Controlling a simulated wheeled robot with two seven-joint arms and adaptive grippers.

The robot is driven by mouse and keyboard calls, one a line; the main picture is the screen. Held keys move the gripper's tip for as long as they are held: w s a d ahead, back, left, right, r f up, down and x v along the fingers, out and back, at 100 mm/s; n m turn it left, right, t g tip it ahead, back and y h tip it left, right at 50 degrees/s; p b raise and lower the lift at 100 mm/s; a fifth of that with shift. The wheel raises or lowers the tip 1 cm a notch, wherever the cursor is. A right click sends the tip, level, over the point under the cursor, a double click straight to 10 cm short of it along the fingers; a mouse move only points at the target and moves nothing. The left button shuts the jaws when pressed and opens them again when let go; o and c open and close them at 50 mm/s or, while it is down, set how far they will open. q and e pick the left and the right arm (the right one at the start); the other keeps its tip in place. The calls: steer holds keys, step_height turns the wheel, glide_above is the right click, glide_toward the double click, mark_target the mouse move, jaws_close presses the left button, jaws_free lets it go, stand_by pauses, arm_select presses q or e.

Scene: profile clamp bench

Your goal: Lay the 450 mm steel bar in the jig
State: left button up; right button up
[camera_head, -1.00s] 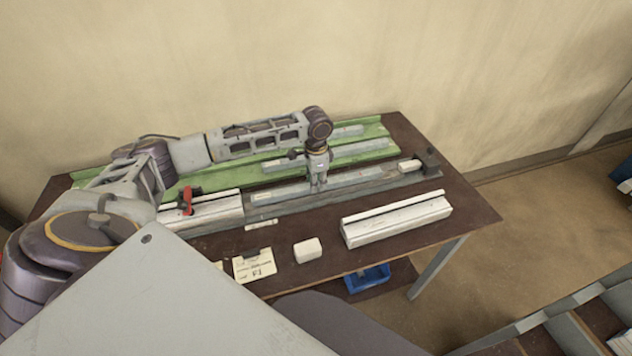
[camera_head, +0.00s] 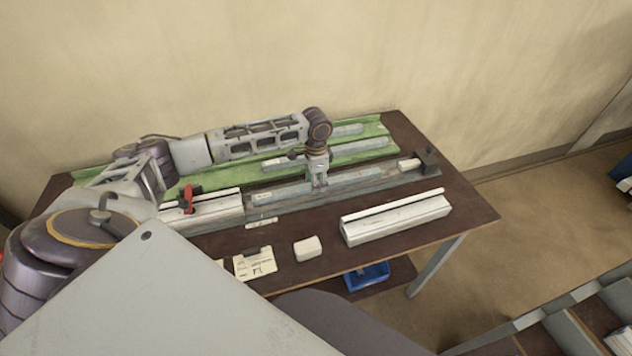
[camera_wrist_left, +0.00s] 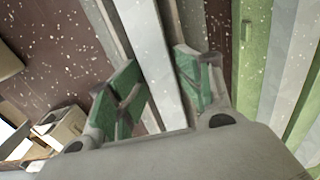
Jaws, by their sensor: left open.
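The light grey steel bar (camera_head: 350,184) lies lengthwise along the dark grey jig (camera_head: 398,183) on the bench. I cannot tell how fully it is seated. My left gripper (camera_head: 318,186) points down over the middle of the bar. In the left wrist view the left gripper (camera_wrist_left: 158,98) is open, with one green-padded finger on each side of the bar (camera_wrist_left: 158,65). Contact between the pads and the bar is not clear. The right gripper is not in view.
A green rack (camera_head: 398,150) behind the jig holds other grey bars (camera_head: 345,147). A white-topped block with a red clamp (camera_head: 188,197) stands left. A long white profile (camera_head: 395,219), a small white block (camera_head: 307,249) and a note card (camera_head: 254,264) lie in front.

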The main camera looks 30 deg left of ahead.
arm_select(q)
steer(key=shift+f, duration=0.1)
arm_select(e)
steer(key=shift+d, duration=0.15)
arm_select(q)
steer(key=shift+r, duration=0.2)
steer(key=shift+r+b, duration=0.3)
steer(key=shift+r, duration=0.05)
step_height(320, 180, up, 12)
steer(key=shift+f, duration=0.15)
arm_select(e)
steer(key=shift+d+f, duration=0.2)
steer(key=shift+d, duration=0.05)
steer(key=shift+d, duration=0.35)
arm_select(q)
steer(key=shift+s+d+f, duration=0.1)
